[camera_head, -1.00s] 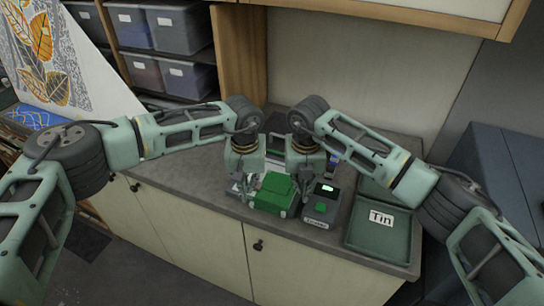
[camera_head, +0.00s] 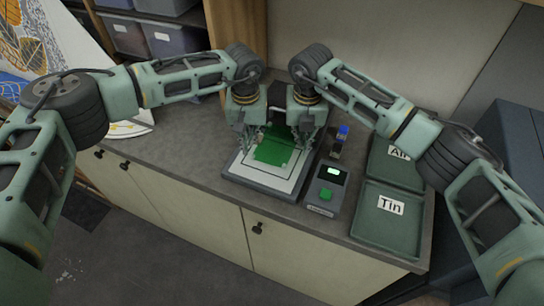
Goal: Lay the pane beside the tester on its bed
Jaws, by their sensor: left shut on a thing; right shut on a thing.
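The green see-through pane (camera_head: 273,152) is between my two grippers, over the pale bed (camera_head: 265,188) with its dark grey base. It looks roughly level; I cannot tell whether it touches the bed. My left gripper (camera_head: 246,147) is shut on the pane's left side, and my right gripper (camera_head: 302,142) is shut on its right side. The tester (camera_head: 325,188), a dark box with a lit green screen and a green button, stands to the right of the bed. The grippers and wrists hide the far part of the bed.
Two dark green trays lie at the right: one labelled Tin (camera_head: 372,225), one behind it with a partly hidden label (camera_head: 393,171). A small blue-topped item (camera_head: 341,136) stands behind the tester. The grey worktop (camera_head: 190,155) is clear to the left.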

